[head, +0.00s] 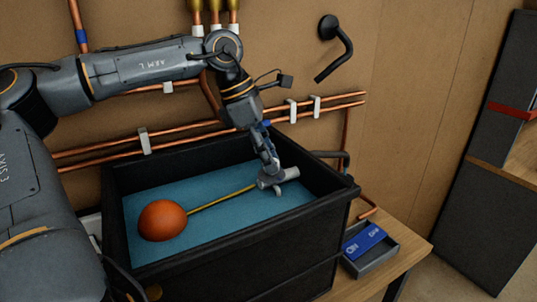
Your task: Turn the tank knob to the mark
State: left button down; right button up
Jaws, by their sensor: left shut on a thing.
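A black open tank (235,250) stands on a wooden bench and holds blue water. An orange float ball (162,220) lies at the water on the left, on a thin yellow rod that runs right to a grey valve fitting (289,174) near the tank's right wall. My left gripper (271,174) reaches down into the tank and is shut at this fitting, on what seems to be the tank knob. The fingers largely hide the knob, and I cannot make out the mark. My right gripper is not in view.
Copper pipes (335,103) in white clips run along the brown wall behind the tank. A black hooked handle (335,50) juts from the wall above. A grey tray (372,262) with a blue item (364,242) sits right of the tank. A dark cabinet (480,190) stands far right.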

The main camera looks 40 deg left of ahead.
pick_arm(q)
jog(key=c, duration=1)
grip_release()
jog(key=shift+r, duration=0.1)
jog(key=v, duration=1.1)
jog(key=shift+s+a+r, duration=0.1)
jog(key=shift+r, duration=0.25)
jog(key=shift+f, duration=0.1)
